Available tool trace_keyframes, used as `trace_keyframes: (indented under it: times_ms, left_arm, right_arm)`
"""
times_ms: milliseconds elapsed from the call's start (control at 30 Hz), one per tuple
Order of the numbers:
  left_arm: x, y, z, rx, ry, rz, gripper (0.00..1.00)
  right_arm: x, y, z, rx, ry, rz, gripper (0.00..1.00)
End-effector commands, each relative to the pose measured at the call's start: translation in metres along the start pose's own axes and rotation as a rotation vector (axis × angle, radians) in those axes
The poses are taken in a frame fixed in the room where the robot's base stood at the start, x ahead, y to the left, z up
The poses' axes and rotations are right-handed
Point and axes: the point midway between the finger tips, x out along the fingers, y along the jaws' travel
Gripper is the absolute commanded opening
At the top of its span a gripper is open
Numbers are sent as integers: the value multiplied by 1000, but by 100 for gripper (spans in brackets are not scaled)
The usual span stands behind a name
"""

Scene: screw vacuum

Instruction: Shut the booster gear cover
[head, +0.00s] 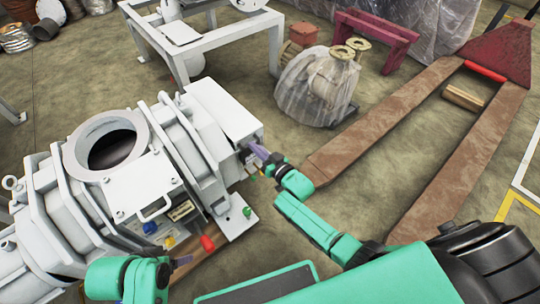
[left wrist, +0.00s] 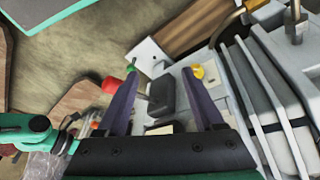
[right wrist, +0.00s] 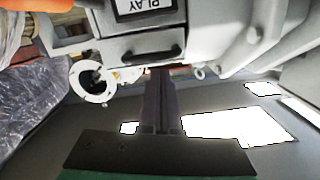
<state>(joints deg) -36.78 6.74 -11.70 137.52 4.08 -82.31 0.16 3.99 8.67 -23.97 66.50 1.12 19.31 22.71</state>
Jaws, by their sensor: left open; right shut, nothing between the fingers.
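The white vacuum machine (head: 130,190) fills the left of the head view. Its boxy end housing (head: 222,108) faces my right gripper (head: 262,153), which is shut and empty close beside the housing's end face. In the right wrist view the shut fingers (right wrist: 160,90) point up at a grey machine face. A white ring-shaped part (right wrist: 92,82) stands left of the fingertips, apart from them. I cannot tell for certain which part is the booster gear cover. My left gripper (left wrist: 163,85) is open by the machine's near side, with a dark block (left wrist: 161,98) seen between its fingers.
A red knob (head: 207,243), a yellow knob (head: 169,241) and a green fitting (head: 247,211) sit low on the machine's near side. A brown pallet truck (head: 380,120) stands at the right. A plastic-wrapped pump (head: 315,85) stands behind. Floor shows between them.

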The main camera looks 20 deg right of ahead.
Motion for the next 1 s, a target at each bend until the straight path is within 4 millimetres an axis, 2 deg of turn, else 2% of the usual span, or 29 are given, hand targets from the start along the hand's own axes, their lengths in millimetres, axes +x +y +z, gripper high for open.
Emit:
trace_keyframes:
  times_ms: [33,200,433,600,733,867,1000]
  left_arm:
    - [-11,-4,2,-7,-27,-12,69]
    - [-37,-16,17,-33,-140,-50,69]
    - [11,-25,24,-45,-158,-65,69]
    - [49,-34,38,-55,-171,-82,69]
    - [71,-39,52,-60,-175,-92,69]
    - [81,-42,58,-62,-175,-96,69]
    - [85,-43,61,-63,-177,-97,69]
  right_arm:
    - [0,-1,-6,0,0,0,0]
    - [1,-4,-17,0,1,0,0]
    - [2,-8,-38,-1,2,0,0]
    - [-48,-8,-36,1,-4,2,0]
    - [-80,-9,-34,1,-2,1,0]
    - [-96,-8,-33,0,1,1,0]
    - [-99,-8,-32,0,3,0,0]
